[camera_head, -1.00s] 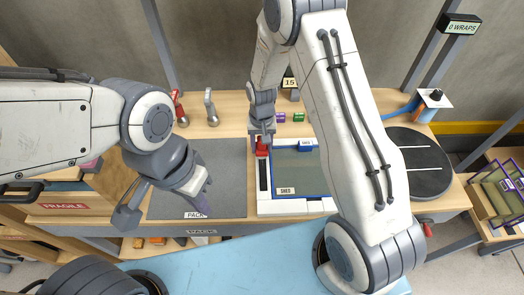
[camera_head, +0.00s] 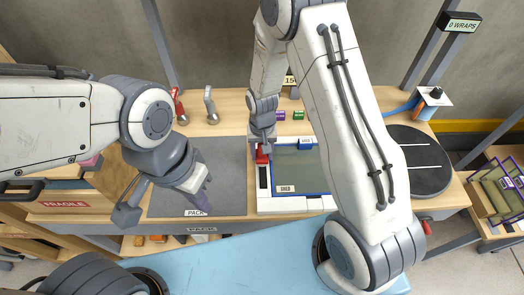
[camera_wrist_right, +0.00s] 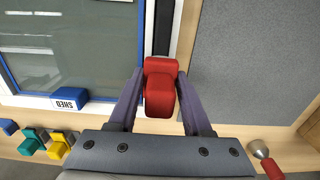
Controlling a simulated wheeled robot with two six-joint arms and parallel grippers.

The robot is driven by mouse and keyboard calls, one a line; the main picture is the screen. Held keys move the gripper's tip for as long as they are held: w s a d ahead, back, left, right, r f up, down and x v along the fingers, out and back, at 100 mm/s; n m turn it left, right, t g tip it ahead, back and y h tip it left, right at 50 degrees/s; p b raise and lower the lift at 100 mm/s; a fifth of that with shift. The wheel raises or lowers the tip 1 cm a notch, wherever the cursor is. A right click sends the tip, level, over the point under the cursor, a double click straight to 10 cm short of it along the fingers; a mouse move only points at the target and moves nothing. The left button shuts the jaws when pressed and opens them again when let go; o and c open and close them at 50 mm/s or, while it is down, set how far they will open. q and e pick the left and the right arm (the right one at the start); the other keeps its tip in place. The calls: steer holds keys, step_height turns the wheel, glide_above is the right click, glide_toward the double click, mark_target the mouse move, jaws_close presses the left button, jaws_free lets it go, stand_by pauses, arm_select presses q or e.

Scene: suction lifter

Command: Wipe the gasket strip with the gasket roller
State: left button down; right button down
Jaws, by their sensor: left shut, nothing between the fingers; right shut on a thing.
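The gasket roller (camera_head: 262,156) is a red block, held in my right gripper (camera_head: 264,148). In the right wrist view the roller (camera_wrist_right: 160,88) sits between the two fingers of my right gripper (camera_wrist_right: 160,100). The gasket strip (camera_head: 263,178) is a dark strip in a white border left of the blue-framed pane. The roller is over the far end of the strip; in the right wrist view the strip (camera_wrist_right: 162,28) runs on beyond it. Contact between them cannot be told. My left gripper (camera_head: 203,206) is shut and empty over the grey PACK mat (camera_head: 225,175).
A black turntable (camera_head: 425,165) is further right. Red-handled (camera_head: 178,105) and grey-handled (camera_head: 211,105) tools stand at the back left. Small purple (camera_head: 281,115) and green (camera_head: 298,115) blocks lie behind the pane.

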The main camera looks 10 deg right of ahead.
steer(key=shift+r+p, duration=2.45)
steer(key=shift+r, duration=0.6)
steer(key=shift+r+p, duration=1.25)
steer(key=shift+r, duration=0.3)
steer(key=shift+f, duration=0.1)
